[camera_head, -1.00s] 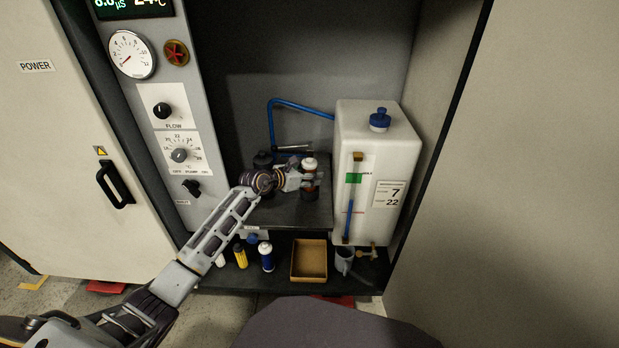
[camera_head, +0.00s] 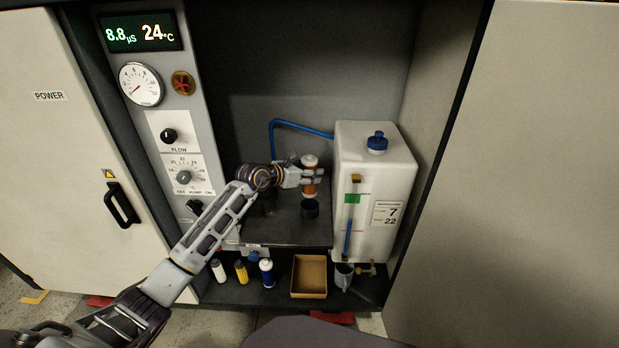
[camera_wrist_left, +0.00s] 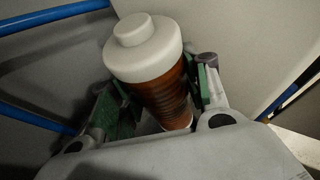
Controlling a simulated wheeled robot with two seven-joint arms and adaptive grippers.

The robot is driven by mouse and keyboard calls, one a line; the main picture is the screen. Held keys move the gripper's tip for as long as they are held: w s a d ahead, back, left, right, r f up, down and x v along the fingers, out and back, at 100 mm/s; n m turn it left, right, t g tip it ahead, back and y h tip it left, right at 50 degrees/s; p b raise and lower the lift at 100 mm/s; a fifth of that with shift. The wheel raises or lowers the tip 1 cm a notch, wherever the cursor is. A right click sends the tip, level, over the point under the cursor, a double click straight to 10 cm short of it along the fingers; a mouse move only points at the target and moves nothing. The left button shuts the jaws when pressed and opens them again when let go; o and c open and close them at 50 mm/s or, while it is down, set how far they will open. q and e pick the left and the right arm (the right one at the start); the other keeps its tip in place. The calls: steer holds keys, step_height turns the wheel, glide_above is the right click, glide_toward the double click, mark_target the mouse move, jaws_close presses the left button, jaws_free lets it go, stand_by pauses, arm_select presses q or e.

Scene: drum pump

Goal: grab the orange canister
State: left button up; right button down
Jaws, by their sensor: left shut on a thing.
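The orange canister (camera_head: 309,180) with a white cap is held upright in my left gripper (camera_head: 308,178), above the dark shelf. It also shows in the left wrist view (camera_wrist_left: 160,90), with its white cap toward the camera and its ribbed orange body between the green-padded fingers. My left gripper is shut around the canister's body. A dark round holder (camera_head: 310,208) stands on the shelf just below the canister, apart from it. My right gripper is not in view.
A white tank (camera_head: 370,190) with a blue cap stands close to the right, with a blue hose (camera_head: 300,127) behind. A control panel (camera_head: 165,100) is to the left. The lower shelf holds several bottles (camera_head: 242,271), a brown box (camera_head: 309,276) and a grey cup (camera_head: 343,277).

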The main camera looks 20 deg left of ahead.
arm_select(q)
steer(key=shift+r, duration=0.45)
